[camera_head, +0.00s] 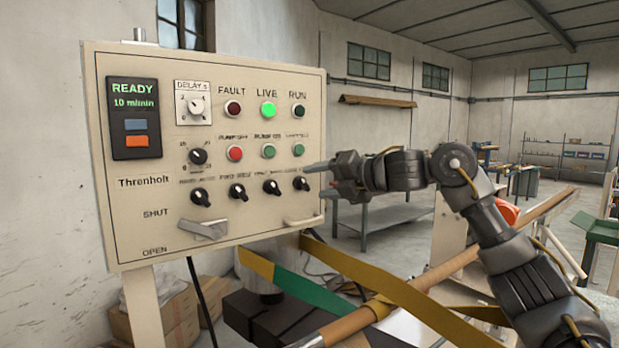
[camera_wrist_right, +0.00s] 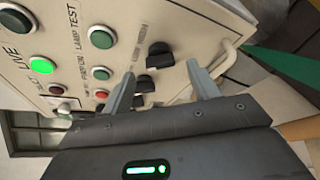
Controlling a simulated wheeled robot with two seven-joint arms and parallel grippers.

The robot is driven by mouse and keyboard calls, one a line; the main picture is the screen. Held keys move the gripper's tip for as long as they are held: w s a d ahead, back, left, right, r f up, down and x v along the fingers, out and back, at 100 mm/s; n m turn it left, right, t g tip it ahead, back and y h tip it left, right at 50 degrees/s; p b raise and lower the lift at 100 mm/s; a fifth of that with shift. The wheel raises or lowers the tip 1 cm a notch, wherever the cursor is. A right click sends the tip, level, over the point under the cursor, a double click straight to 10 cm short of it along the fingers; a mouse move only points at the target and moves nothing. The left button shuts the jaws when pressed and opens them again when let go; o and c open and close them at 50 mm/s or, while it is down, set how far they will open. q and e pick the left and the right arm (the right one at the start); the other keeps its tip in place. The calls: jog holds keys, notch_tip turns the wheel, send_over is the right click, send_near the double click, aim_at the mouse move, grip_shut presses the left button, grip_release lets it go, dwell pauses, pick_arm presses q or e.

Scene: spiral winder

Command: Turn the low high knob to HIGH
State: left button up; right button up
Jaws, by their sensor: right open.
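The control panel (camera_head: 150,235) carries a bottom row of black pointer knobs. Their labels are too small to read surely, so I cannot tell which is the low high knob. The rightmost knob (camera_head: 301,184) of that row is nearest my right gripper (camera_head: 316,181), which comes in from the right with its jaws open. In the right wrist view, the rightmost knob (camera_wrist_right: 159,55) shows beyond the open fingers (camera_wrist_right: 162,87), and another black knob (camera_wrist_right: 146,84) lies nearer. No knob is clearly gripped. My left gripper is out of view.
A pale handle (camera_head: 304,221) sticks out below the knobs, and a grey lever (camera_head: 203,229) sits beside SHUT and OPEN. The LIVE lamp (camera_head: 267,109) glows green above. A yellow-green band (camera_head: 315,293) and a brown roller (camera_head: 350,323) lie below my right arm.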

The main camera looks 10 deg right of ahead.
aim_at(307, 184)
jog(key=shift+p+x, duration=0.55)
jog(key=shift+x, duration=1.4)
jog(key=shift+c, duration=0.4)
jog(key=c, duration=0.9)
